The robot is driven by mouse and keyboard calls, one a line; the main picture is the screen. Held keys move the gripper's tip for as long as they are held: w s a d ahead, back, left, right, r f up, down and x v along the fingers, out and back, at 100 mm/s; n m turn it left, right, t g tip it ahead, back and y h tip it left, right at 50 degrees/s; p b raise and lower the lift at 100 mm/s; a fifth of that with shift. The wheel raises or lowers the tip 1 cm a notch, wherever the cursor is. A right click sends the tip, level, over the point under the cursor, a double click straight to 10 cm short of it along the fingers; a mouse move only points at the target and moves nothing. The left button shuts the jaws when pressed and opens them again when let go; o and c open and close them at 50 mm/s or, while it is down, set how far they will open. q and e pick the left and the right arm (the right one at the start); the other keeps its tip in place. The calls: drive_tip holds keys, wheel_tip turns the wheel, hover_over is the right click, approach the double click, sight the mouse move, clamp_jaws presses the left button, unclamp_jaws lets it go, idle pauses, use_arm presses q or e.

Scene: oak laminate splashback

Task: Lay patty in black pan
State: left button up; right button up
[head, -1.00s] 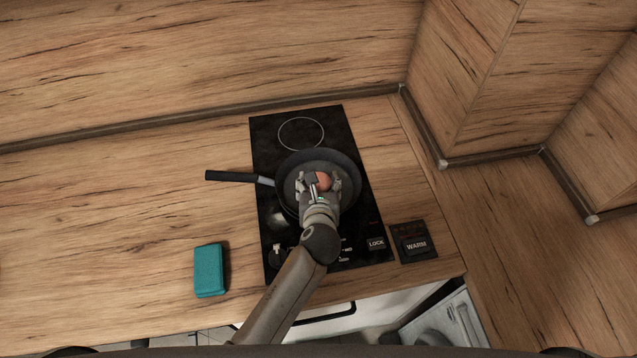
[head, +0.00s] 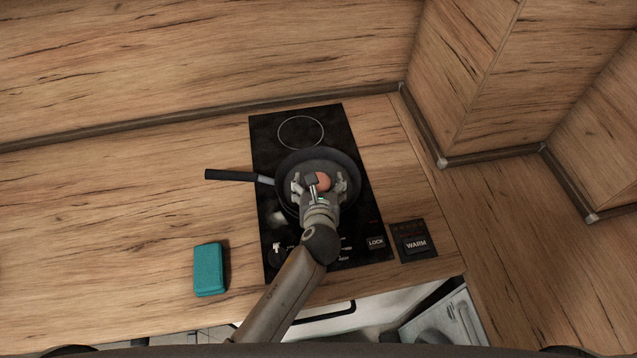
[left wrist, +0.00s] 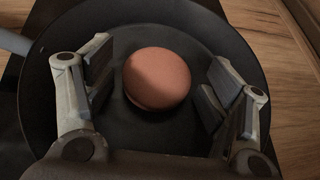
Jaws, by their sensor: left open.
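The patty (left wrist: 157,78) is a round reddish-brown disc lying in the black pan (left wrist: 140,22), clear of the pan wall in the left wrist view. In the head view the patty (head: 323,181) is partly hidden by my gripper. The pan (head: 335,157) sits on the hob, its handle (head: 231,175) pointing left. My left gripper (head: 319,183) reaches down into the pan. In the left wrist view its fingers (left wrist: 157,88) are wide open on either side of the patty, with a gap on both sides. My right gripper is not in view.
The black hob (head: 276,136) has a free ring behind the pan. A teal block (head: 209,269) lies on the wooden counter to the left. A dark WARM panel (head: 414,243) lies right of the hob. The left counter is mostly clear.

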use_arm(q)
drive_tip(key=shift+s+f, duration=0.35)
drive_tip(key=shift+f, duration=0.05)
drive_tip(key=shift+a+r, duration=0.1)
drive_tip(key=shift+r, duration=0.2)
drive_tip(key=shift+s+r, duration=0.2)
drive_tip(key=shift+s, duration=0.05)
drive_tip(key=v, duration=1.1)
drive_tip(key=shift+r+b, duration=0.3)
drive_tip(key=shift+r, duration=0.1)
